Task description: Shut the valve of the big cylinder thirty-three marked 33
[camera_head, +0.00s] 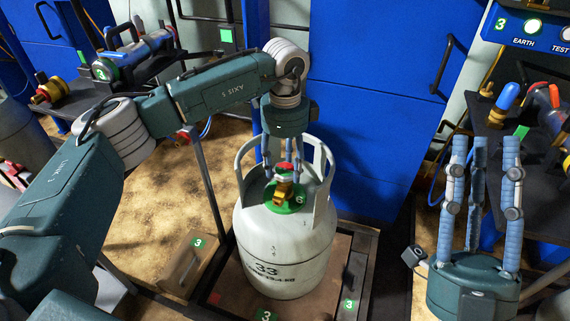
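The big white-grey cylinder marked 33 (288,250) stands upright on a low platform in the middle of the head view. Its valve (284,187) has a brass body, a red and green top and a green disc with a number, inside the open collar. My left gripper (283,166) points down from above, its fingers around or just over the valve top. I cannot tell whether they touch it or grip it. My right gripper (483,145) is at the lower right, fingers pointing up, spread apart and empty, away from the cylinder.
The platform (222,291) has a dark frame and green 3 labels. A blue cabinet (365,110) stands behind the cylinder. The collar (243,160) rises around the valve. At the right are a bench with coloured-handled parts and a blue EARTH/TEST panel (528,27). Equipment crowds the upper left.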

